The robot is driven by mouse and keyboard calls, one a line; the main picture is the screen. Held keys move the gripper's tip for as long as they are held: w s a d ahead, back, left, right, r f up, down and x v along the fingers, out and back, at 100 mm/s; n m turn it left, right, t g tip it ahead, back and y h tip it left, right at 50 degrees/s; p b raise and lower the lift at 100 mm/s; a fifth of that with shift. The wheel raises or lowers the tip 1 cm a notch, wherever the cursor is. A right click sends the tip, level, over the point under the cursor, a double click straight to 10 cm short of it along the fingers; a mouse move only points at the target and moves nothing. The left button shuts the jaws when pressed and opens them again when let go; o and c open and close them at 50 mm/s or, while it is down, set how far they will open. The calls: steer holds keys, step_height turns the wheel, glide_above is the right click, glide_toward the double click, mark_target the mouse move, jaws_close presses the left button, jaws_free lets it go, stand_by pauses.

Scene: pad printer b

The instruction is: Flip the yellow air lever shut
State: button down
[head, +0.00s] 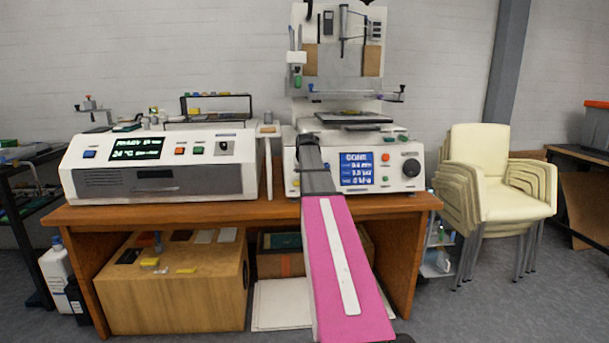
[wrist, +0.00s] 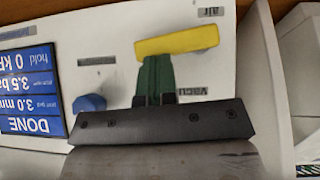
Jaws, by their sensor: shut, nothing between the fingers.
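The yellow air lever (wrist: 178,40) shows in the wrist view as a flat yellow bar on the white machine front. It lies nearly level in the picture, its right end a little higher, close to an upside-down AIR label (wrist: 208,12). My gripper (wrist: 155,70) is shut and empty. Its green fingertips are at the lever's lower edge in the picture, left of its middle; I cannot tell whether they touch it.
A blue knob (wrist: 88,103) and a blue screen (wrist: 30,95) reading DONE are left of the fingers in the wrist view. A white upright panel (wrist: 262,80) stands at the right. A white control box (head: 160,165) shares the wooden table (head: 200,213) with the printer.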

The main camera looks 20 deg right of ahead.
steer(key=shift+a, duration=0.15)
steer(key=shift+w+a, duration=0.2)
steer(key=shift+a, duration=0.4)
steer(key=shift+r, duration=0.1)
steer(key=v, duration=1)
steer(key=shift+s+r, duration=0.15)
steer(key=shift+r, duration=0.15)
